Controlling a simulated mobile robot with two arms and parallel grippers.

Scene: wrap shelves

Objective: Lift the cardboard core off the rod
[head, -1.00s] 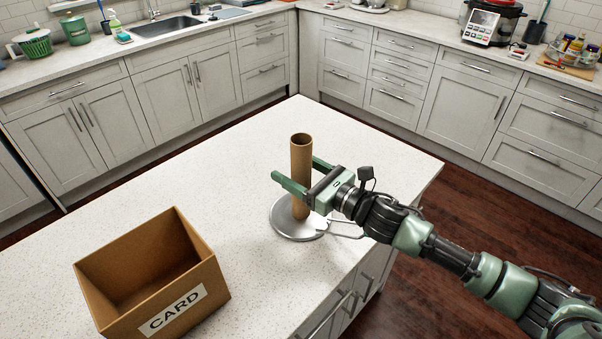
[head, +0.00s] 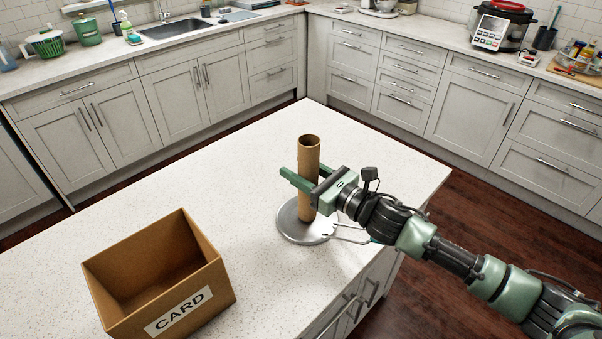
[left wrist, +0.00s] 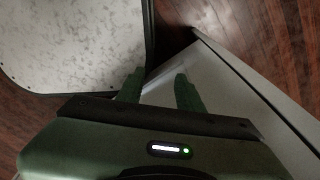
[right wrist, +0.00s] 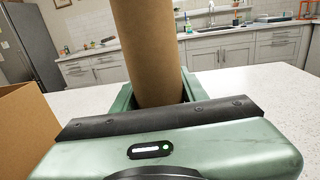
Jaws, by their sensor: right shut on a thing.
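The brown cardboard core (head: 309,158) stands upright over the round silver base (head: 290,228) on the white island. The rod is hidden inside the core. My right gripper (head: 302,174) is shut on the core at about mid-height. In the right wrist view the core (right wrist: 150,45) rises between its fingers (right wrist: 155,95). My left gripper (left wrist: 158,84) shows only in the left wrist view. Its two fingers are apart with nothing between them, so it is open and empty.
An open cardboard box (head: 190,240) labelled CARD stands on the island (head: 215,185), left of the base. The counter between box and base is clear. A thin metal arm (head: 350,233) sticks out at the right of the base. Cabinets and a sink (head: 172,28) line the back.

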